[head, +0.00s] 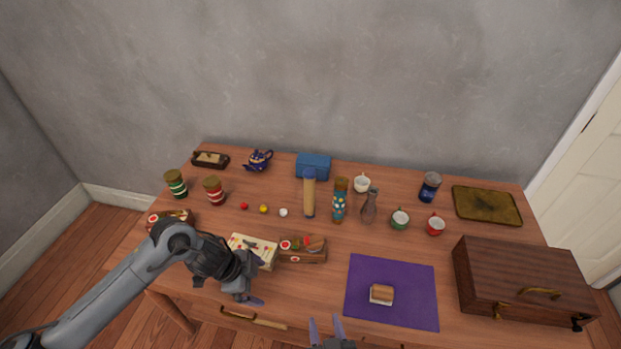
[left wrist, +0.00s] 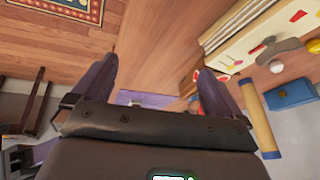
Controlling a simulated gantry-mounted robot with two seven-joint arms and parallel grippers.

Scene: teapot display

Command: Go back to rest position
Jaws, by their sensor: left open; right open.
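My left gripper (head: 256,283) is open and empty. It hangs over the front left of the table, just in front of a cream box with coloured marks (head: 253,250). In the left wrist view its two fingers (left wrist: 158,85) stand wide apart with nothing between them. My right gripper (head: 327,328) shows at the bottom edge of the head view, with its two fingers apart and empty. Most of the right arm is out of view. A blue teapot (head: 258,160) stands at the back left of the table.
A purple mat (head: 408,276) with a small brown and white block (head: 381,294) lies at the front right. A wooden case (head: 522,280) stands at the right. Jars, cups, bottles and small balls fill the middle and back. A wooden tray (head: 303,256) is near the cream box.

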